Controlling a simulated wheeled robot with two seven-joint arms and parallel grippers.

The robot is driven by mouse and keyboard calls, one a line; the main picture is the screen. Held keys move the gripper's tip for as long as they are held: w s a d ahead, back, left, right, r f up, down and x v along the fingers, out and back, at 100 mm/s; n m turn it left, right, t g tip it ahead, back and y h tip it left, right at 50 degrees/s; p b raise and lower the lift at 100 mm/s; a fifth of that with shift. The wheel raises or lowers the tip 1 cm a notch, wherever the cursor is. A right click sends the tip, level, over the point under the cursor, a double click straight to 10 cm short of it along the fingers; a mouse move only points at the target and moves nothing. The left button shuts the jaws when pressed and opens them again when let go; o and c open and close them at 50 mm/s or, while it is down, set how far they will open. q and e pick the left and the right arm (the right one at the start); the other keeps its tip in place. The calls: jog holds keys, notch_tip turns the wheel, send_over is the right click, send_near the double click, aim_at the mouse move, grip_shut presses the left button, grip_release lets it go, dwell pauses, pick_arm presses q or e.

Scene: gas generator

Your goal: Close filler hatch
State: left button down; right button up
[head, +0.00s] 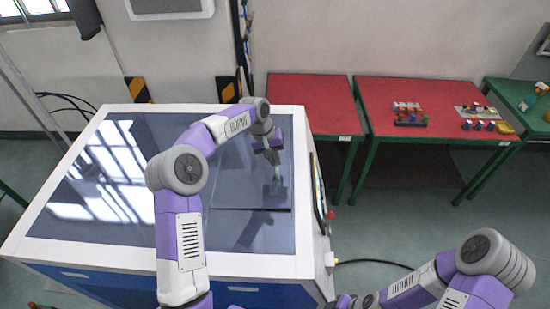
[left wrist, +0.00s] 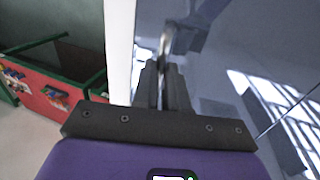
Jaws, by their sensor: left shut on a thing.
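The generator (head: 120,235) is a large white-edged cabinet with a glossy dark blue-grey top. The filler hatch (head: 235,190) is a panel on the right part of that top, with a dark line along its near edge. It looks flat or nearly flat; I cannot tell whether it is fully down. My left gripper (head: 276,170) is over the hatch's right part, pointing down. In the left wrist view its fingers (left wrist: 165,85) are shut on a thin metallic handle (left wrist: 165,45). My right arm shows at bottom right; its gripper is not clearly visible.
Two red-topped tables with green legs (head: 310,95) (head: 430,90) stand at the back right, one bearing small coloured parts (head: 410,115). A black cable (head: 375,262) runs from the generator's right side. Striped yellow-black posts (head: 228,90) stand behind it.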

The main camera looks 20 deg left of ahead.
pick_arm(q)
jog(key=shift+b+x, duration=0.7)
jog(key=shift+x, duration=0.45)
jog(key=shift+s, duration=0.15)
jog(key=c, duration=1.6)
grip_release()
jog(key=shift+c, duration=0.2)
jog(key=o, duration=0.5)
jog(key=shift+w+d, duration=0.2)
jog(key=shift+w, duration=0.1)
jog(key=shift+s+a+r, duration=0.2)
jog(key=shift+r, duration=0.05)
jog(key=shift+v, duration=3.5)
